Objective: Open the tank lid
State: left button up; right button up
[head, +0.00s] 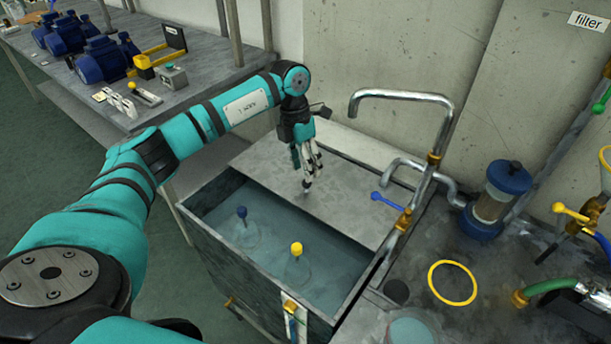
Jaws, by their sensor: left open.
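The tank (238,278) is a dark grey rectangular box with pale blue-grey liquid in its open front part. The tank lid (345,212) is a flat grey plate that lies across the back part of the tank. My left gripper (309,188) points down above the lid's front area, with its fingers open and empty. I cannot tell whether the fingertips touch the lid. Part of the lid is hidden behind the gripper. My right gripper is not in view.
A blue ball-topped float (241,212) and a yellow one (296,248) stand in the liquid. A bent metal pipe (446,135) with a blue-handled valve (388,201) rises at the tank's right. A bench (205,65) with blue motors (103,60) stands at the back left.

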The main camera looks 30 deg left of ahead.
pick_arm(q)
notch_tip(320, 180, up, 8)
jog(key=a, duration=0.1)
jog(key=shift+w+a+f, duration=0.15)
jog(key=shift+w+a, duration=0.05)
jog(key=shift+a, duration=0.05)
